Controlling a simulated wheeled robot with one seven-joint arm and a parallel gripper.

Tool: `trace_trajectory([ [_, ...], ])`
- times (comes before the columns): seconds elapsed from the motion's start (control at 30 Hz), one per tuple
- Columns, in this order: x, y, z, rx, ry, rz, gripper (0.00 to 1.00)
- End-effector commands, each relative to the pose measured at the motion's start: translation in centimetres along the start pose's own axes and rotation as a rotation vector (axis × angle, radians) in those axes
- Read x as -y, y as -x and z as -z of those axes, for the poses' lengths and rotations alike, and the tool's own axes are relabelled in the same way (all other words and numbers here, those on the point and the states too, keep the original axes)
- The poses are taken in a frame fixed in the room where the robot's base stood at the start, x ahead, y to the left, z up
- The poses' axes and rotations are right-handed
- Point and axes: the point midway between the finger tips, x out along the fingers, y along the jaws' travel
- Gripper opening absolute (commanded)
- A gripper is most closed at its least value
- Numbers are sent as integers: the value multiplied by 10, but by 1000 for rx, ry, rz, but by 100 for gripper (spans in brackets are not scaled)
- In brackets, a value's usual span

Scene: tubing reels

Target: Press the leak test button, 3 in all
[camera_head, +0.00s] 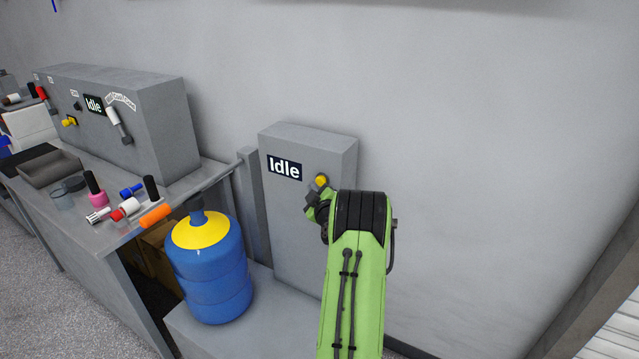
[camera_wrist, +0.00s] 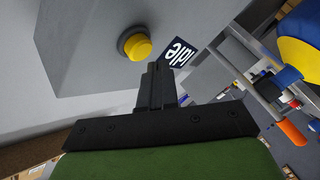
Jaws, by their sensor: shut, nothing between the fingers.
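The yellow round button (camera_head: 320,180) sits on the front of a grey upright box (camera_head: 300,220), right of a dark sign reading "Idle" (camera_head: 285,168). In the wrist view the button (camera_wrist: 138,47) stands out from its dark collar, just beyond and left of my fingertips. My gripper (camera_head: 311,198) is shut and empty, just below the button in the head view. In the wrist view my gripper (camera_wrist: 158,70) points toward the box face, and a gap shows between its tips and the button. The sign (camera_wrist: 179,53) lies just right of the tips.
A blue bottle with a yellow top (camera_head: 208,265) stands on a low grey plinth left of the box. A workbench (camera_head: 75,215) further left holds a larger grey machine (camera_head: 120,125), a tray and several small coloured items. Bare wall lies right of the box.

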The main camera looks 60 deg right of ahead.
Motion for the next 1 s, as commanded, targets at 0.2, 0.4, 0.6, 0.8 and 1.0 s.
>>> trace_trajectory([
  [0.2,0,0,0,0,0,0,0],
  [0.4,0,0,0,0,0,0,0],
  [0.6,-1,-2,-2,-1,0,-1,0],
  [0.8,-4,-6,-5,0,-1,0,0],
  [1.0,-4,-6,-4,0,0,0,0],
])
